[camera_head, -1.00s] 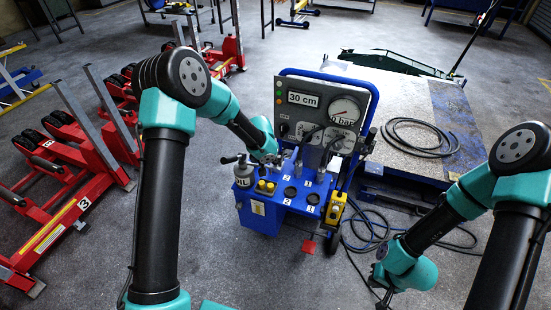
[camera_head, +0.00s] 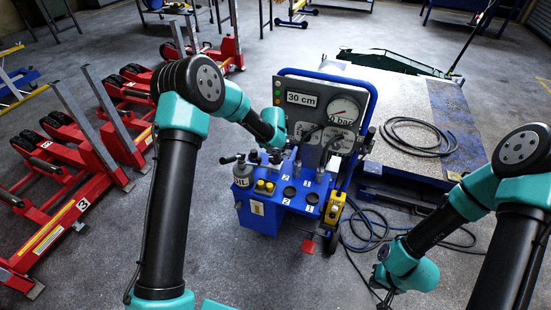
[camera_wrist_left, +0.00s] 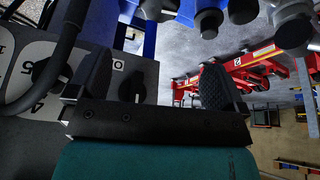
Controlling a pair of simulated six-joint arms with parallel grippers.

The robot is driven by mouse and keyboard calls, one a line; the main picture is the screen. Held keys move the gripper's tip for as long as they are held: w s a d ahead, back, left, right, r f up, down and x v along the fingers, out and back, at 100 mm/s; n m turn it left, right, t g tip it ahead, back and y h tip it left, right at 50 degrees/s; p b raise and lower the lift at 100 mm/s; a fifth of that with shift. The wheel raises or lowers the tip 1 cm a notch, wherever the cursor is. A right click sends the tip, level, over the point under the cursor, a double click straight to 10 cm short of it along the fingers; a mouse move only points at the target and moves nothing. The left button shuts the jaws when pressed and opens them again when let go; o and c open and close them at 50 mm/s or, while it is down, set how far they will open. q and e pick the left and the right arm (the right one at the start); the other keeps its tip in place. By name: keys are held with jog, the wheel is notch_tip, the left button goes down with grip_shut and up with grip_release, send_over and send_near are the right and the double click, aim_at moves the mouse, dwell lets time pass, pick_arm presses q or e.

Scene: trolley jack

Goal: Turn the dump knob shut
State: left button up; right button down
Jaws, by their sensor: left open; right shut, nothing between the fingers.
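The blue cart's grey control panel (camera_head: 311,98) faces me with a 30 cm display and a round gauge. My left arm reaches to its lower left and hides that part. In the left wrist view my left gripper (camera_wrist_left: 155,78) is open. A dark knob (camera_wrist_left: 132,88) with a small 0 label stands on the panel between its two fingers, nearer the left one, with no grip on it. I cannot read whether it is the dump knob. Another black knob (camera_wrist_left: 48,72) sits further left on a white plate. My right gripper (camera_head: 381,282) is shut and empty, low at the right, away from the cart.
A black hose (camera_head: 412,136) lies coiled on the platform at right. Red jacks (camera_head: 70,185) stand at left. Cables lie on the floor beside the cart.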

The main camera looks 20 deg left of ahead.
pick_arm(q)
jog(key=x, duration=1.5)
jog(key=shift+d+f, duration=0.1)
jog(key=c, duration=0.9)
jog(key=shift+m+h, duration=0.3)
jog(key=shift+m, duration=0.4)
jog(key=o, duration=0.9)
